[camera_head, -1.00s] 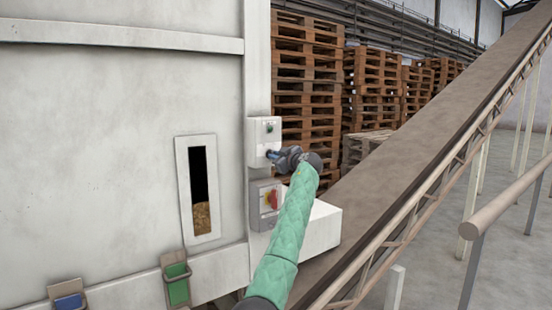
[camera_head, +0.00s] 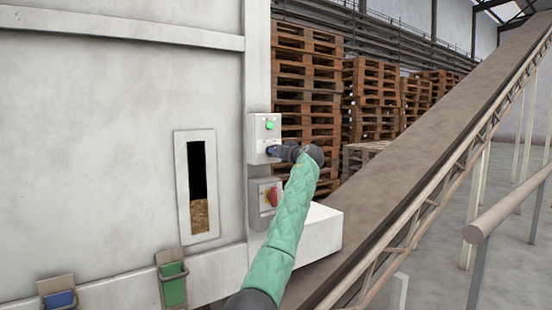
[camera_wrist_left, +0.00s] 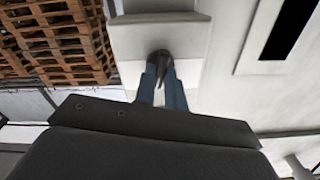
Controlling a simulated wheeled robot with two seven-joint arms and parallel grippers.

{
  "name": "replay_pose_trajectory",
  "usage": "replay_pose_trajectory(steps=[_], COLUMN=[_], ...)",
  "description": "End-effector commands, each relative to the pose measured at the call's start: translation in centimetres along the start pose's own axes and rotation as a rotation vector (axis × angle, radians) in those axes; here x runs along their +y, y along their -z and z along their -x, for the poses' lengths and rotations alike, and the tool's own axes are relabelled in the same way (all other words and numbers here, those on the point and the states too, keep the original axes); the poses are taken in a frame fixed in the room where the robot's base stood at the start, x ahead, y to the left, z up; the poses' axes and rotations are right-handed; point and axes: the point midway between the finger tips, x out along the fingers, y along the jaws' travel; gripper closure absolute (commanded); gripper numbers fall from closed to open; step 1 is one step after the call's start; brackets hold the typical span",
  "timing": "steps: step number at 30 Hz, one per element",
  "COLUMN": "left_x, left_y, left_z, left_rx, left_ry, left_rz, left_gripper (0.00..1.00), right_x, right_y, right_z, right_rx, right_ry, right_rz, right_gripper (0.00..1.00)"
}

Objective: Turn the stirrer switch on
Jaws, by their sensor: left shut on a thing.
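The stirrer switch box (camera_head: 264,128) is a small light grey box on the right edge of the big machine wall. A green lamp (camera_head: 270,125) on it is lit. My left gripper (camera_head: 271,151) is at the lower part of this box, its arm in a green sleeve coming up from below. In the left wrist view my left gripper (camera_wrist_left: 162,85) is shut on a small dark switch knob (camera_wrist_left: 160,56) on the box face. The fingers hide most of the knob. My right gripper is not in view.
Just below is a grey box with a red rotary switch (camera_head: 271,196). A sight window (camera_head: 198,215) shows brown pellets. Green (camera_head: 174,286) and blue (camera_head: 60,299) latched parts sit low on the machine. A conveyor (camera_head: 420,150) slopes up at right, before pallet stacks (camera_head: 307,90).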

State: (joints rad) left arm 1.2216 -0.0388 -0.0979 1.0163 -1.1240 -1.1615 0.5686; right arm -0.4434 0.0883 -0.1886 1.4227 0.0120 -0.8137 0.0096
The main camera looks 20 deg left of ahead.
Motion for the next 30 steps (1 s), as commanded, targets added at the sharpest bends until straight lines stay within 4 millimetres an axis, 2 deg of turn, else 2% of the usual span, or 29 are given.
replay_pose_trajectory(steps=[12,30], left_x=[0.0,0.0], left_y=[0.2,0.3], left_z=[0.0,0.1], left_rx=[0.003,0.004], left_ry=[0.000,-0.001], left_rz=[-0.226,-0.273], left_gripper=[1.00,1.00], right_x=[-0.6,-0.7], right_y=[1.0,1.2], right_z=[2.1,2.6], right_rx=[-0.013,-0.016], right_ry=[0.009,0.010], right_rz=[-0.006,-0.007], right_gripper=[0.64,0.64])
